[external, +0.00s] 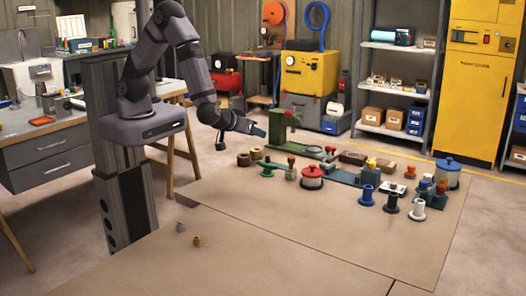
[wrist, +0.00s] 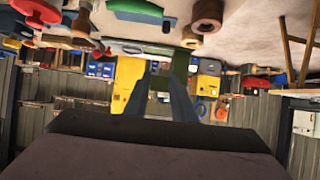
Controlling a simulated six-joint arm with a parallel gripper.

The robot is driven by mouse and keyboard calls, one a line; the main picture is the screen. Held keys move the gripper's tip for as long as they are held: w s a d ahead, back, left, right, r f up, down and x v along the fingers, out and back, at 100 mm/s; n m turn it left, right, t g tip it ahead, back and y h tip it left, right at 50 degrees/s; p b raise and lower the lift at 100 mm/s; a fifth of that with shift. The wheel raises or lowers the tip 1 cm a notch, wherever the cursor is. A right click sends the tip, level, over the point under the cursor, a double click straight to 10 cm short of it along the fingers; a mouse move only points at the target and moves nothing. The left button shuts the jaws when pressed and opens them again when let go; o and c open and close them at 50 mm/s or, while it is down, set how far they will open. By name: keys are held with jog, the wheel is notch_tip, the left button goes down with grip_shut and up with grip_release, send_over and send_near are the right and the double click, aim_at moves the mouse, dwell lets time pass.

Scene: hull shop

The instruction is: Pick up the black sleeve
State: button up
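The black sleeve (external: 391,203) stands upright on its flange on the tan table, toward the right in the external view. It is between a blue sleeve (external: 367,195) and a white sleeve (external: 418,210). I cannot make it out in the wrist view. My gripper (external: 261,132) is in the air over the table's back left part, well to the left of the black sleeve. In the wrist view its two fingers (wrist: 162,95) are apart with nothing between them.
A green machine (external: 284,127) stands near my gripper at the table's back. The table's front (external: 290,225) is mostly clear.

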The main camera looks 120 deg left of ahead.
send_near(267, 157)
jog(key=shift+w+a+f, duration=0.25)
jog(key=shift+a+f, duration=0.05)
jog(key=shift+a, duration=0.1)
jog(key=shift+x, duration=1.15)
jog(key=shift+s+a+f+p, duration=0.15)
jog(key=shift+a+p, duration=0.3)
jog(key=shift+p, duration=0.05)
jog(key=shift+p+x, duration=0.55)
jog(key=shift+x, duration=1.55)
jog(key=shift+c, duration=0.6)
grip_shut()
